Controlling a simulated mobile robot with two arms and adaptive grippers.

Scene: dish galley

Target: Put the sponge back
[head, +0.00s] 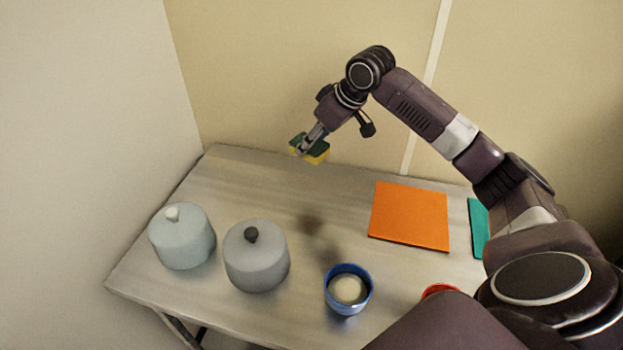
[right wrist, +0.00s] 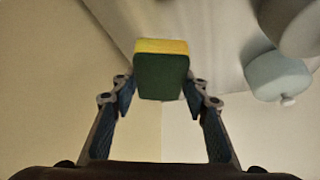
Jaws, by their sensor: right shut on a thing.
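The sponge (head: 317,153) is yellow with a dark green side. My right gripper (head: 304,146) is shut on it and holds it in the air above the far left part of the table. In the right wrist view the sponge (right wrist: 161,75) sits between the two fingertips (right wrist: 159,88), green side toward the camera and yellow along the top edge. My left gripper is in neither view.
The metal table (head: 220,190) holds a pale blue lidded pot (head: 182,240), a grey lidded pot (head: 257,262), a blue bowl (head: 335,301) with something pale inside, an orange mat (head: 409,216), a teal item (head: 478,230) and a partly hidden red item (head: 438,290). Walls stand behind and left.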

